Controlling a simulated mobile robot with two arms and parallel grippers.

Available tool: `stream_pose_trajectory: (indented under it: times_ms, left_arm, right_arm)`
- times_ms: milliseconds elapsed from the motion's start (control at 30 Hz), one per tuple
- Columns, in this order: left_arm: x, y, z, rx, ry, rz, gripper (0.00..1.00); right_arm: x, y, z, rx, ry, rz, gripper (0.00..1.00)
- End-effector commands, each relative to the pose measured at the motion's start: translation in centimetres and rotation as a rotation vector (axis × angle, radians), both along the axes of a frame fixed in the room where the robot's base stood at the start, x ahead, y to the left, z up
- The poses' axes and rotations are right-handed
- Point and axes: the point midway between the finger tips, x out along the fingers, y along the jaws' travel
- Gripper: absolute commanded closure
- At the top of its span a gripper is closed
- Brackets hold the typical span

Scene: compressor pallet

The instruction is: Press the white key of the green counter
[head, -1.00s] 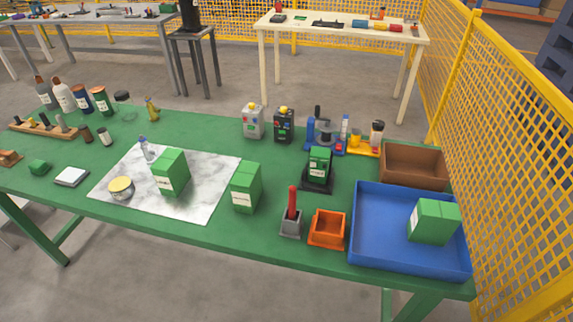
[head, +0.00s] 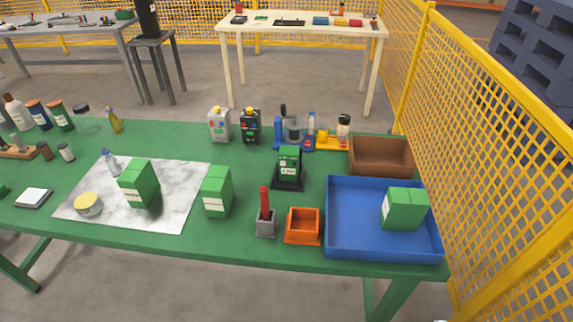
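Other green items are plain cartons with white labels: one (head: 139,183) on the marbled sheet, one (head: 216,191) just right of the sheet, and a green block (head: 404,208) in the blue tray. Neither of my grippers shows in the head view.
A red lever on a grey base (head: 265,222) and an orange bin (head: 303,226) stand at the front. The blue tray (head: 345,250) and brown bin (head: 381,156) are at the right. A yellow mesh fence (head: 480,140) bounds the right side.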

Motion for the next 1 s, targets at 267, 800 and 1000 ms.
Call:
stream_pose_trajectory:
  times_ms: [267,800,1000]
  left_arm:
    - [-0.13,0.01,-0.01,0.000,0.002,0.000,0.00]
    - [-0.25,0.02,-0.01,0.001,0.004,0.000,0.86]
    - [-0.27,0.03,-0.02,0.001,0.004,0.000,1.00]
  right_arm:
    - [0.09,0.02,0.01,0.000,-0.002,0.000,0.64]
    - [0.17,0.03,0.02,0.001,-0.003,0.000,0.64]
    - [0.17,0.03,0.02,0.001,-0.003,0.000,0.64]
